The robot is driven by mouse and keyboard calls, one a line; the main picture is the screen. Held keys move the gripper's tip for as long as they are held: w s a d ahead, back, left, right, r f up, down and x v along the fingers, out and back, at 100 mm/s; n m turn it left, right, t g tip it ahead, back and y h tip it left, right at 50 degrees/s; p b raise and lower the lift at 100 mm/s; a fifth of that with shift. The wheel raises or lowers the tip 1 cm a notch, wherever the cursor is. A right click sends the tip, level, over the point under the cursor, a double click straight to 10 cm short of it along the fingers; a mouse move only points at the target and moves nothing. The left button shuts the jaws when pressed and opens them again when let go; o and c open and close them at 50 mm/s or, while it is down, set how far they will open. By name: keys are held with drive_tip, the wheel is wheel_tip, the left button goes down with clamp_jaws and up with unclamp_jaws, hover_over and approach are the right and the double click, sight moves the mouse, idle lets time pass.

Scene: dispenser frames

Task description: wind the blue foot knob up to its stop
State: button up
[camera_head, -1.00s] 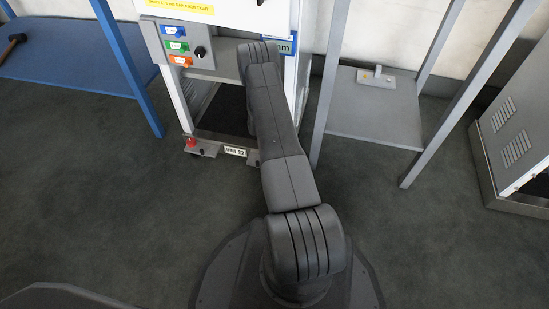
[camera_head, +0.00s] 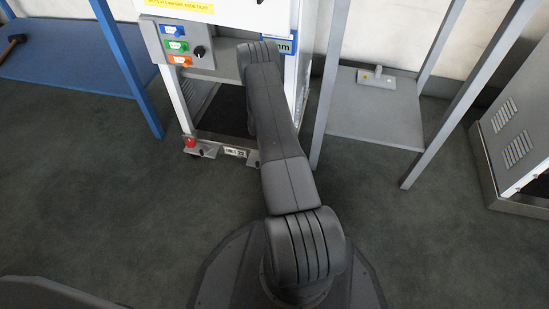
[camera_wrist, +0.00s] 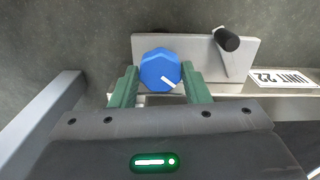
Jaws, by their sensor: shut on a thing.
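The knob stands in front of a pale metal plate (camera_wrist: 195,50). In the head view my arm covers both the blue knob and my gripper. The dispenser frame (camera_head: 188,96) stands behind my arm, with a red foot knob (camera_head: 191,142) at its lower left corner.
A black-handled lever (camera_wrist: 227,40) sits on the plate, right of the knob. A unit label (camera_wrist: 283,79) is farther right. A grey table (camera_head: 372,120) stands right of the dispenser, a blue table (camera_head: 70,65) left. Open floor (camera_head: 110,200) lies in front.

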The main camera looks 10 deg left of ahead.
drive_tip(key=o, duration=1)
drive_tip(key=shift+r, duration=0.15)
wheel_tip(320, 180, up, 14)
drive_tip(key=p, duration=0.5)
drive_tip(key=shift+f, duration=0.25)
drive_tip(key=shift+f, duration=0.1)
wheel_tip(320, 180, down, 14)
drive_tip(key=b, duration=0.5)
drive_tip(key=shift+r, duration=0.25)
